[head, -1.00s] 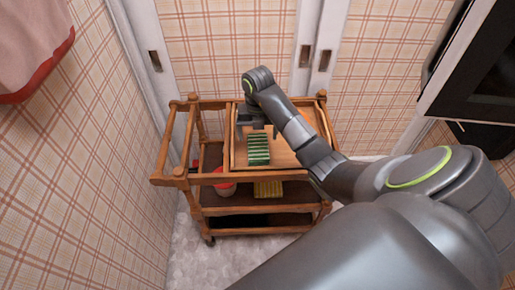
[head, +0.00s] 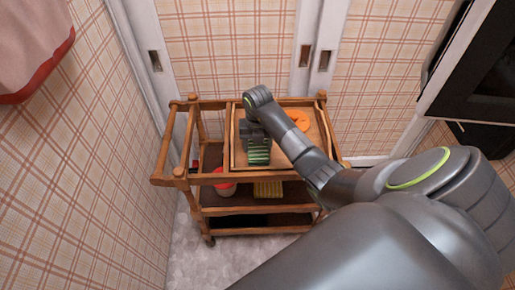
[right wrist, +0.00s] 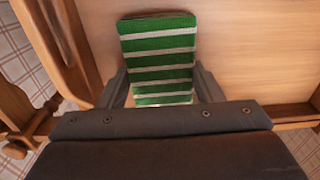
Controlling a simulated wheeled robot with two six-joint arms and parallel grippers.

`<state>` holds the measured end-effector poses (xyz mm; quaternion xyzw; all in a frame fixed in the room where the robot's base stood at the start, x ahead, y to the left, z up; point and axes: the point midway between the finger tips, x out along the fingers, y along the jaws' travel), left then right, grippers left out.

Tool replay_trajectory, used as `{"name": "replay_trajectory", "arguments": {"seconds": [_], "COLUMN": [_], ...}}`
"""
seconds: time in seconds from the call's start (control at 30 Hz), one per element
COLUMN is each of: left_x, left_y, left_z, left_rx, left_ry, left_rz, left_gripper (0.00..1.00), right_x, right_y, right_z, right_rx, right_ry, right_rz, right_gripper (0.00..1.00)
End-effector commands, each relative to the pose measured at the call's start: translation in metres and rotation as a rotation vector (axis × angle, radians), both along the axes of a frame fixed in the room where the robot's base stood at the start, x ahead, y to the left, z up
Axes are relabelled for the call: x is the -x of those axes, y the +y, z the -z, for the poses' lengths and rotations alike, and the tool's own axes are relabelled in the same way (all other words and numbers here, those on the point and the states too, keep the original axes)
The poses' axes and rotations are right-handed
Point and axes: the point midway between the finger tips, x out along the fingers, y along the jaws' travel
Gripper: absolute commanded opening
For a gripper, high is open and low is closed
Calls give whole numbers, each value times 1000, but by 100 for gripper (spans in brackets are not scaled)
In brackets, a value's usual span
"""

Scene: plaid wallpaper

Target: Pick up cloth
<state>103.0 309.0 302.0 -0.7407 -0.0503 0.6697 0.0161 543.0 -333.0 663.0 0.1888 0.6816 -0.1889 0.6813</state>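A green cloth with pale stripes, folded into a block, lies on the wooden tray on the cart's top; the cloth (head: 258,156) is partly hidden behind my right gripper (head: 255,136) in the head view. In the right wrist view the cloth (right wrist: 158,55) lies between the two fingers of my right gripper (right wrist: 162,88). The fingers are apart, one on each side of the cloth's near part. Whether they touch it is hard to tell. My left gripper is not in view.
The wooden cart (head: 185,182) has rails and posts around its tray (head: 232,140). An orange item (head: 299,119) lies at the tray's back right. Below are a yellow item (head: 268,189) and a red-and-white container (head: 225,187). Walls stand close at left and behind.

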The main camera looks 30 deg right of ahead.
Motion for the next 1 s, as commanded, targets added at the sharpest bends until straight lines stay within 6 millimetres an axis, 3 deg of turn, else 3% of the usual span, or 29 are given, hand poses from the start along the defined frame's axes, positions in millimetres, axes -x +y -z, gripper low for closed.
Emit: {"name": "replay_trajectory", "arguments": {"seconds": [0.03,0.17,0.43,0.83,1.0], "left_x": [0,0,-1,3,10], "left_y": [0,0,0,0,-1], "left_z": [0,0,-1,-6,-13], "left_rx": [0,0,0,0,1], "left_ry": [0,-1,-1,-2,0], "left_rz": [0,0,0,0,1], "left_gripper": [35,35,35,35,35], "right_x": [0,0,-1,-1,0], "right_y": [0,0,0,-1,0], "right_z": [0,0,-6,-83,-99], "right_rx": [0,1,1,2,1], "right_ry": [0,-1,-2,-3,-1], "right_rz": [0,0,0,-1,0], "right_gripper": [51,34,33,33,33]}}
